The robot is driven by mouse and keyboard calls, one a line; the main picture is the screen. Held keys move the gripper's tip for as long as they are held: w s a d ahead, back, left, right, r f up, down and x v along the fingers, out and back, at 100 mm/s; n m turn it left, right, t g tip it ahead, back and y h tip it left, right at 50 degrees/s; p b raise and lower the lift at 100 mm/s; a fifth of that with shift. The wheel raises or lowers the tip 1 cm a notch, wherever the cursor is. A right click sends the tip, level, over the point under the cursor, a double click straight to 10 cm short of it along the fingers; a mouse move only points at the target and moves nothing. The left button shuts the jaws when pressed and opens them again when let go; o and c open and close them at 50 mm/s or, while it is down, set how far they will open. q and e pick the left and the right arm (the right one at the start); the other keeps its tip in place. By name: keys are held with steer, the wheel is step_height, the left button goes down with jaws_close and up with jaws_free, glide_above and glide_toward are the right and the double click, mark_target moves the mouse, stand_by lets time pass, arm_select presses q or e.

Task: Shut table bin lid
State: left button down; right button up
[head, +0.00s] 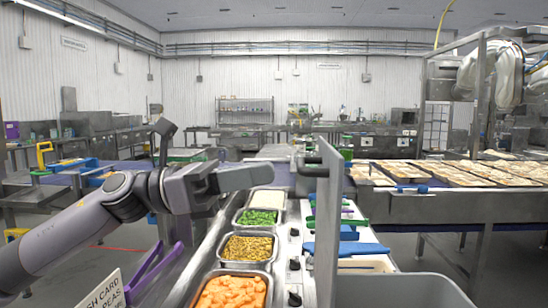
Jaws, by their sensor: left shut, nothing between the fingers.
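The table bin (402,288) is a grey, open-topped container at the bottom right, cut off by the lower edge of the view. A flat grey panel, which looks like its lid (328,225), stands upright along the bin's left side, so the bin is open. My left gripper (262,177) comes in from the left at about the height of the lid's upper part. It is shut and empty, pointing right, and shows to the left of the lid with a visible gap. My right gripper is not in view.
Left of the lid, a row of metal pans holds orange pieces (231,293), yellow-brown food (247,247) and green food (257,217). Blue and green utensils (350,248) lie just right of the lid. A conveyor with filled trays (440,173) stands behind on the right.

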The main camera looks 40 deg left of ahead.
arm_select(q)
steer(key=shift+w+d+r+p, duration=0.4)
steer(key=shift+d+p, duration=0.3)
steer(key=shift+p, duration=0.15)
steer(key=shift+w+d+f+p, duration=0.1)
steer(key=shift+w+d+p, duration=0.25)
steer(key=shift+d+p, duration=0.2)
